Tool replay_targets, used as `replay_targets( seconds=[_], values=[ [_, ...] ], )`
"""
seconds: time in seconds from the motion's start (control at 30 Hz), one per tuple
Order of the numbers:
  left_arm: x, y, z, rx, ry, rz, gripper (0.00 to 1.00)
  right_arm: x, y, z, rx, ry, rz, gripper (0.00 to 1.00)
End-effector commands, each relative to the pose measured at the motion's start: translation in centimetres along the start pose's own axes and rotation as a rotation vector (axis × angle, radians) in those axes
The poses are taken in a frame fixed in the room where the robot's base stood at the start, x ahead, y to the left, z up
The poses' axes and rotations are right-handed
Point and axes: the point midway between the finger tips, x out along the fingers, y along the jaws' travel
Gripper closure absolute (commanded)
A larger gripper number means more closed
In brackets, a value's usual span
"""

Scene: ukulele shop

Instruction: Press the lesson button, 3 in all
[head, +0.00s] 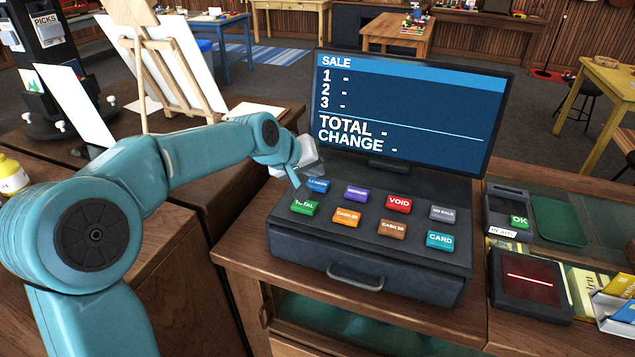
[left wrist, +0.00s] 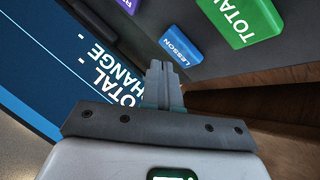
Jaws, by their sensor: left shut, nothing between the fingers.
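The blue LESSON button (head: 318,185) is at the far left of the back row of keys on the dark cash register (head: 300,243). It also shows in the left wrist view (left wrist: 181,45), right of the fingertips. My left gripper (head: 311,168) is by the register's back left corner, close to the button and partly hidden by its own wrist. In the left wrist view its fingers (left wrist: 163,66) are together and empty. I cannot tell whether they touch the button. The register screen (head: 410,110) lists SALE lines 1 to 3, TOTAL and CHANGE, each with a dash. My right gripper is out of view.
The green TOTAL key (head: 304,207) and purple key (head: 356,193) sit close to LESSON. The screen stands right behind the keys. A card terminal (head: 507,215) and a scanner (head: 531,284) are to the right. An easel (head: 165,65) stands behind my left arm.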

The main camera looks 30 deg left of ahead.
Motion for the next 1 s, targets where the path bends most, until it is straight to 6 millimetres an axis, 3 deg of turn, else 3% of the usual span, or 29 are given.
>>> replay_targets(
  seconds=[1.0],
  values=[
    [0.56, -0.45, 0.48, 0.0, 0.0, 0.0, 1.0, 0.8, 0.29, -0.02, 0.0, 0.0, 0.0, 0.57]
  ],
)
